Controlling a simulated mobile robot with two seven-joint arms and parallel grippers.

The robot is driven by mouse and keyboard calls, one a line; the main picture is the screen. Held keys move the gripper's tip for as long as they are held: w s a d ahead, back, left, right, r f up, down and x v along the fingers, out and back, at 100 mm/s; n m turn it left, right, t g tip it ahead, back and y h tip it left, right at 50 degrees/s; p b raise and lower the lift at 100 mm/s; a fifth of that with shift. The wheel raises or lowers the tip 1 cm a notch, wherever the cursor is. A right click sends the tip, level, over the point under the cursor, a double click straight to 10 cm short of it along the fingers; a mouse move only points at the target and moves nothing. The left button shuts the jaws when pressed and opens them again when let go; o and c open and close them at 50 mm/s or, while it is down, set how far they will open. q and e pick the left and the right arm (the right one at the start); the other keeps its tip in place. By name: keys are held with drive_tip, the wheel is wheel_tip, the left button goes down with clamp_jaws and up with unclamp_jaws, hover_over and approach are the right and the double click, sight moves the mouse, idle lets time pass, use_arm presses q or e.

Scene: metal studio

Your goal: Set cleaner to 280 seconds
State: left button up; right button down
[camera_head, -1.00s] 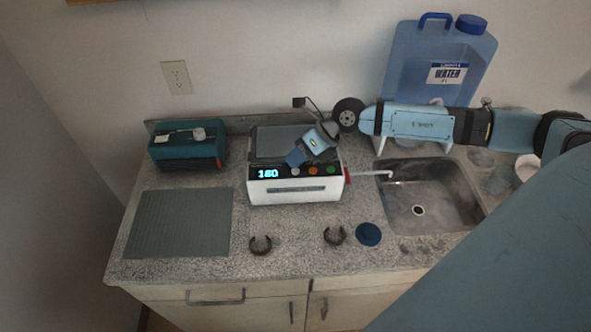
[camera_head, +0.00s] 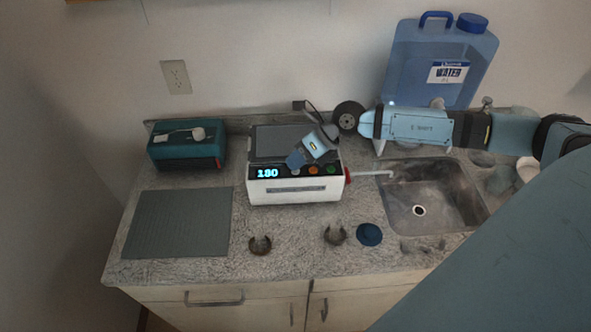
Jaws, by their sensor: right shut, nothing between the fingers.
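The cleaner (camera_head: 293,196) is a white box with a dark front panel and a grey lid, standing on the counter in the middle of the head view. Its display (camera_head: 268,173) glows blue and reads 180. An orange button (camera_head: 313,170) and a green button (camera_head: 331,169) show right of the display, with a pale button (camera_head: 296,172) partly hidden by my gripper. My right gripper (camera_head: 295,162) is shut and empty, its tips at the panel by the pale button. I cannot tell whether it touches. My left gripper is not in view.
A sink (camera_head: 440,195) lies right of the cleaner, with a blue water jug (camera_head: 425,70) behind it. A teal box (camera_head: 187,150) and grey mat (camera_head: 178,222) are at left.

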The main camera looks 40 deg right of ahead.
idle(0.5)
drive_tip(key=shift+r+p, duration=0.45)
drive_tip(key=shift+r, duration=0.2)
drive_tip(key=shift+r+p, duration=1.65)
drive_tip(key=shift+r, duration=0.9)
